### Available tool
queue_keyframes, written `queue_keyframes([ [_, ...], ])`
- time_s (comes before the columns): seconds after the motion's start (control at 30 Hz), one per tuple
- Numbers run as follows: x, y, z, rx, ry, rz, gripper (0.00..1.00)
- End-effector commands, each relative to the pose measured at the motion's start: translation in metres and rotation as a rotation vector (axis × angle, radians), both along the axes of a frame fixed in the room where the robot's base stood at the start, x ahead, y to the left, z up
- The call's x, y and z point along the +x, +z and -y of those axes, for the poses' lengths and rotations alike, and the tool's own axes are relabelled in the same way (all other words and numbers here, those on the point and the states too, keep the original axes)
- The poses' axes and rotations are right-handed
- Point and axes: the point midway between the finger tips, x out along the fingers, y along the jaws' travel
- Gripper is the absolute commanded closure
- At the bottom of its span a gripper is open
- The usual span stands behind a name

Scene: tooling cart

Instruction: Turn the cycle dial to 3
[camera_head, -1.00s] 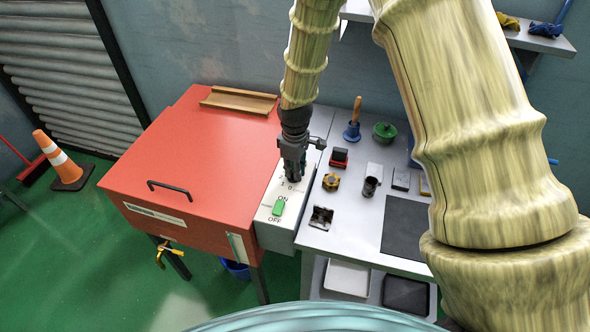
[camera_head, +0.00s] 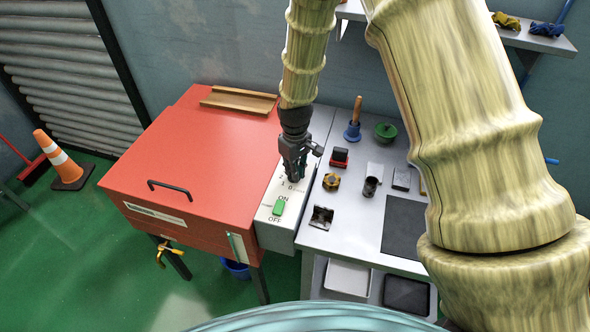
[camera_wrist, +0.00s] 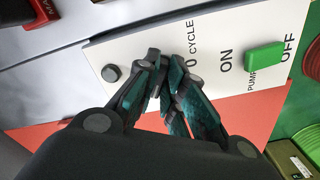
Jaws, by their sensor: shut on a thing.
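The white control panel (camera_head: 264,213) sits on the right side of the red cabinet, and it also shows in the wrist view (camera_wrist: 215,25). The cycle dial is almost wholly hidden by my gripper (camera_head: 294,178). In the wrist view my gripper (camera_wrist: 168,68) is over the panel beside the printed "0 CYCLE", its fingers closed together on what looks like the dial. The dial's pointer setting cannot be told. A green pump switch (camera_head: 279,207) lies between ON and OFF, and it also shows in the wrist view (camera_wrist: 264,58).
The red cabinet (camera_head: 200,150) with a black handle (camera_head: 169,189) is to the left. A grey cart top (camera_head: 335,240) on the right holds several small items, including a yellow-black knob (camera_head: 331,182) and a black cup (camera_head: 371,186). A dark round knob (camera_wrist: 110,73) is near the fingers.

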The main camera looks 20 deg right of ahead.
Motion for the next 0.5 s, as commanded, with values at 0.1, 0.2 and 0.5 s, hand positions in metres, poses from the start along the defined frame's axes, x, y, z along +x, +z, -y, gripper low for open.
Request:
queue_keyframes([
  [0.1, 0.0003, 0.0001, -0.0003, 0.000, -0.001, 0.001, 1.00],
  [0.2, 0.0003, 0.0001, -0.0003, 0.000, -0.001, 0.001, 0.84],
  [0.5, 0.0001, 0.0000, 0.0000, 0.000, 0.001, 0.000, 0.68],
])
